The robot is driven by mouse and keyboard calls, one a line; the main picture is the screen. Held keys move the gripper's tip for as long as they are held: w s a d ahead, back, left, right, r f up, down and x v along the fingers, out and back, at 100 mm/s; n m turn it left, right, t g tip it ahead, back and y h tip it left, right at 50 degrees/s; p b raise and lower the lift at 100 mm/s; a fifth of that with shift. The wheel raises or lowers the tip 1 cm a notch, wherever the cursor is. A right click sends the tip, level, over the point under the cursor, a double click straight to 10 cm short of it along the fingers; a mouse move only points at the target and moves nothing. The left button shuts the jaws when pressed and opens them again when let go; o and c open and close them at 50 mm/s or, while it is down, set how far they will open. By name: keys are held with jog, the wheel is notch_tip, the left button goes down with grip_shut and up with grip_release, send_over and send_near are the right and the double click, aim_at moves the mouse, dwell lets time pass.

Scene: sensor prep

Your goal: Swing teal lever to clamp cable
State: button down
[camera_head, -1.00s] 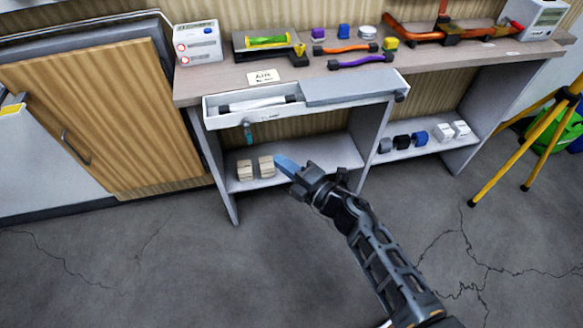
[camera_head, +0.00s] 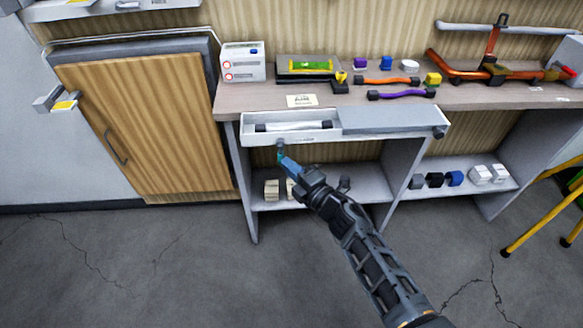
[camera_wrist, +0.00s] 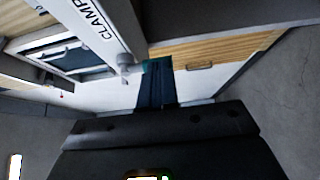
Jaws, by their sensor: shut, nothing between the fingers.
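The teal lever (camera_head: 281,151) hangs down from the front face of the white tray (camera_head: 366,139) under the bench top. In the wrist view, the lever (camera_wrist: 151,66) shows beside its pivot, right at my fingertips. A pale cable (camera_head: 297,127) with black ends lies in the tray's open left part. My gripper (camera_head: 287,163) is shut with blue fingertips at the lever's lower end. It also shows in the wrist view (camera_wrist: 155,88). I cannot tell whether the fingers touch the lever, and they partly hide it.
The bench top (camera_head: 238,98) holds a white meter box (camera_head: 242,62), an orange cable (camera_head: 386,81) and a purple cable (camera_head: 401,95). Small blocks sit on the shelves below. A wooden cabinet (camera_head: 145,125) stands left, a yellow tripod (camera_head: 535,222) right. The floor in front is clear.

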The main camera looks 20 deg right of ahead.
jog(key=shift+f+b, duration=0.25)
jog(key=shift+b, duration=0.35)
